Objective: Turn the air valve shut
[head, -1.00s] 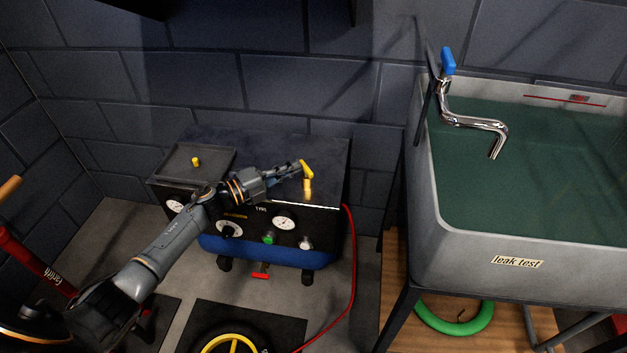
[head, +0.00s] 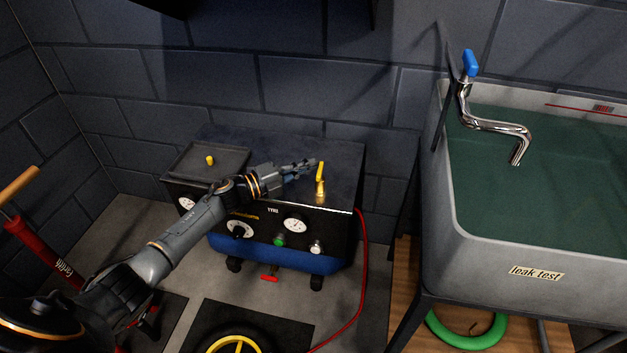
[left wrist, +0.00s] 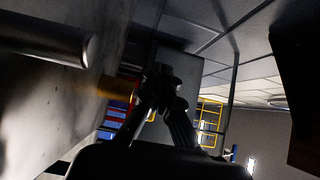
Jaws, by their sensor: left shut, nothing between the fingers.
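The air valve (head: 320,188) is a brass fitting with a yellow lever (head: 320,170), on the front right of the dark compressor top. Its lever now points mostly away towards the back wall. My left gripper (head: 312,165) is shut and empty, just left of the lever at its height; I cannot tell whether it touches. In the left wrist view the dark fingers (left wrist: 160,82) come together, with a blurred brass-orange piece (left wrist: 118,88) left of them, probably the valve. My right gripper is out of view.
The compressor (head: 275,254) has gauges and knobs on its front and a red hose (head: 362,270) on its right. A leak-test sink (head: 470,240) with a chrome tap (head: 493,125) stands at the right. A red pump (head: 42,250) stands at the left.

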